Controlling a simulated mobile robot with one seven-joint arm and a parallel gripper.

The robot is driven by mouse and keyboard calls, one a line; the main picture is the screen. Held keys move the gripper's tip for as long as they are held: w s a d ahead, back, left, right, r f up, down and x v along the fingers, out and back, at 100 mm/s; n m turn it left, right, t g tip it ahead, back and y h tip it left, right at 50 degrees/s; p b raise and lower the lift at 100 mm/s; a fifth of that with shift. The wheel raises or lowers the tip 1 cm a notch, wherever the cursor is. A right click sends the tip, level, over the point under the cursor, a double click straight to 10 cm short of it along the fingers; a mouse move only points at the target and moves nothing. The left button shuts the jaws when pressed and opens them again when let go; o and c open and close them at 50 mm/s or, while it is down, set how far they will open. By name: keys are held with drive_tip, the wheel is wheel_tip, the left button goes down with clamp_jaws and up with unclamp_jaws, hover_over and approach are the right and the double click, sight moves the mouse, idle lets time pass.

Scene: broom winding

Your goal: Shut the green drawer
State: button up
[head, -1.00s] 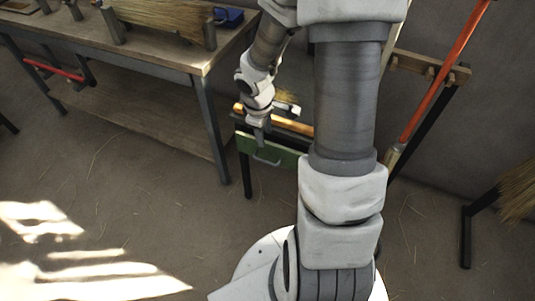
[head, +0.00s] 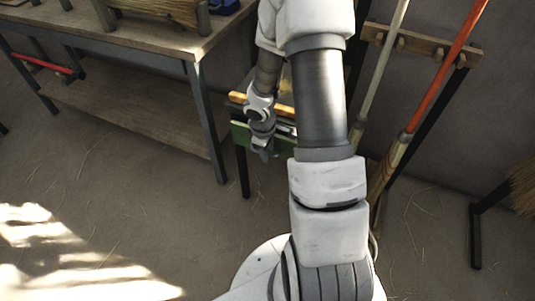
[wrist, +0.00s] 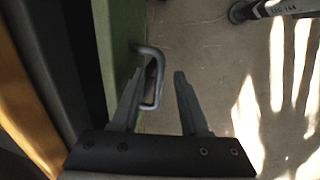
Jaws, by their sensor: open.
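The green drawer (head: 241,134) is under a small bench with an orange-yellow wooden edge (head: 238,97). Its front stands out from that edge with a dark gap between, also seen in the wrist view (wrist: 117,35). Its grey bar handle (wrist: 157,75) shows in the wrist view, between my fingers as pictured; I cannot tell whether they touch it. My gripper (wrist: 158,90) is open and empty, pointing down at the drawer front. In the head view my gripper (head: 264,154) covers part of the front and hides the handle.
A workbench (head: 130,50) with a lower shelf stands to the left. A wooden rack (head: 425,45) holds a red-handled broom (head: 445,70) and a pale-handled one (head: 385,65) at the right. The floor in front is clear, with loose straw and sunlight.

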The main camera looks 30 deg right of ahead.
drive_tip(key=shift+f, duration=0.15)
drive_tip(key=shift+c, duration=0.2)
clamp_jaws()
drive_tip(key=shift+d, duration=0.1)
idle(1.1)
